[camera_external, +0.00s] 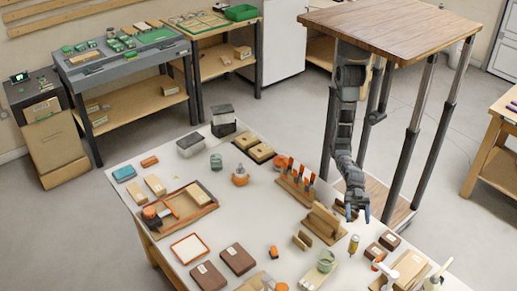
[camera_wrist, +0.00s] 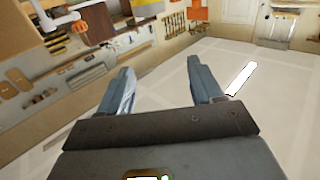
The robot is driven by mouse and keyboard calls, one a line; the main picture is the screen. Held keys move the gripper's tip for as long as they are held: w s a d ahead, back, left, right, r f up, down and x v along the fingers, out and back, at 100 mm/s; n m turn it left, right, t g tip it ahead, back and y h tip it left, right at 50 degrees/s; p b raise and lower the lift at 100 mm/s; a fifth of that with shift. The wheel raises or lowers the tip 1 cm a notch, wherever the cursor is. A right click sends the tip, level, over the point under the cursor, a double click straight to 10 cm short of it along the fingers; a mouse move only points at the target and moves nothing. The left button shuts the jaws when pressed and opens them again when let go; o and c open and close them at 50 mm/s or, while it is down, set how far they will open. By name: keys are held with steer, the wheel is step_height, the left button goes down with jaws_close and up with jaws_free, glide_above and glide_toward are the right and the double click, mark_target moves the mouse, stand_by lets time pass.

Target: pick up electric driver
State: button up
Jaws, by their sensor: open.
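My gripper (camera_external: 357,212) hangs over the right part of the white bench, fingers pointing down. In the wrist view its two blue-grey fingers (camera_wrist: 160,88) are spread apart with nothing between them. I cannot tell for certain which thing is the electric driver. A white tool-like thing (camera_external: 386,271) lies on the bench below and right of my gripper. Another white thing with a handle (camera_external: 437,276) stands at the right edge. A small upright yellow thing (camera_external: 353,244) is just below my gripper, apart from it.
A wooden rack with orange-handled tools (camera_external: 296,182) and a stepped wooden block (camera_external: 323,222) stand left of my gripper. Brown boxes (camera_external: 410,265), a green jar (camera_external: 326,261) and dark boxes (camera_external: 237,259) crowd nearby. A wooden tabletop (camera_external: 390,25) is above my arm.

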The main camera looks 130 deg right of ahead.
glide_toward(356, 241)
steer(key=x, duration=0.3)
steer(key=shift+f+p+x, duration=0.1)
steer(key=shift+p+x, duration=0.05)
steer(key=shift+x, duration=1.6)
steer(key=shift+f+p+x, duration=0.15)
steer(key=shift+x, duration=1.65)
steer(key=c, duration=1.2)
jaws_close()
steer(key=shift+r, duration=0.1)
